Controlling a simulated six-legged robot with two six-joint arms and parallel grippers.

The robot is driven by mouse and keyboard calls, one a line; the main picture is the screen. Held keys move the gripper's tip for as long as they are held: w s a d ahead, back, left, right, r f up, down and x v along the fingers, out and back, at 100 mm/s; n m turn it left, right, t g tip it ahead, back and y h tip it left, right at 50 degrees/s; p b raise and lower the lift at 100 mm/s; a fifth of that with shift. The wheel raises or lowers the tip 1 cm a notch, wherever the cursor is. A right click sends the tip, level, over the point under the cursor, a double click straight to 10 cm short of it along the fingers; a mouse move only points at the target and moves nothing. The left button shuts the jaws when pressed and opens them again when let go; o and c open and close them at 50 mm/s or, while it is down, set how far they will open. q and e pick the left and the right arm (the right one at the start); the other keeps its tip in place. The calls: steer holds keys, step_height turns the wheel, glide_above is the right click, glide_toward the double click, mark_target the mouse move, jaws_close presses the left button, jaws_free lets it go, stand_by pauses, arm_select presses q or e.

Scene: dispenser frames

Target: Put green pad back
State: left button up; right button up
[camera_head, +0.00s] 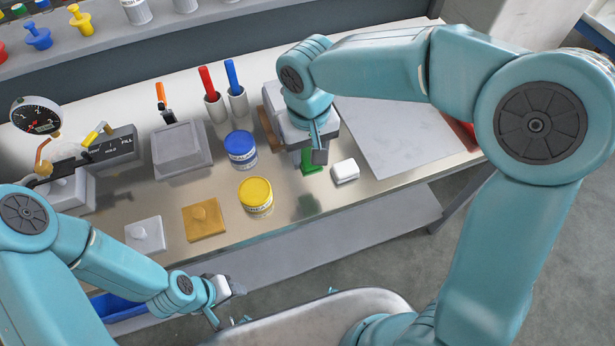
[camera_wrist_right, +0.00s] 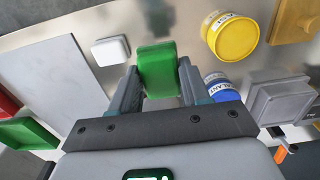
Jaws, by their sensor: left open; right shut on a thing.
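The green pad (camera_head: 312,162) is a small block in the middle of the head view, partly hidden by my right gripper (camera_head: 319,150). In the right wrist view the green pad (camera_wrist_right: 158,66) sits between the two fingers of my right gripper (camera_wrist_right: 157,80), which is shut on it. A dark green reflection shows apart from the pad on the shiny bench, so it appears to be held above the surface. My left gripper (camera_head: 222,302) is open and empty, low in front of the bench's near edge.
A white block (camera_head: 345,171) lies close beside the green pad. A yellow jar (camera_head: 255,194) and blue jar (camera_head: 240,148) stand to the left. A green tray (camera_wrist_right: 28,133) and grey board (camera_wrist_right: 52,80) show in the wrist view. The bench front (camera_head: 300,222) is clear.

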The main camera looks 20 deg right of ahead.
glide_above(309, 186)
step_height(309, 186, down, 5)
steer(key=shift+r, duration=0.1)
step_height(309, 186, down, 5)
steer(key=shift+w+r, duration=0.1)
steer(key=shift+r, duration=0.05)
steer(key=shift+f, duration=0.2)
steer(key=o, duration=0.9)
steer(key=shift+r, duration=0.1)
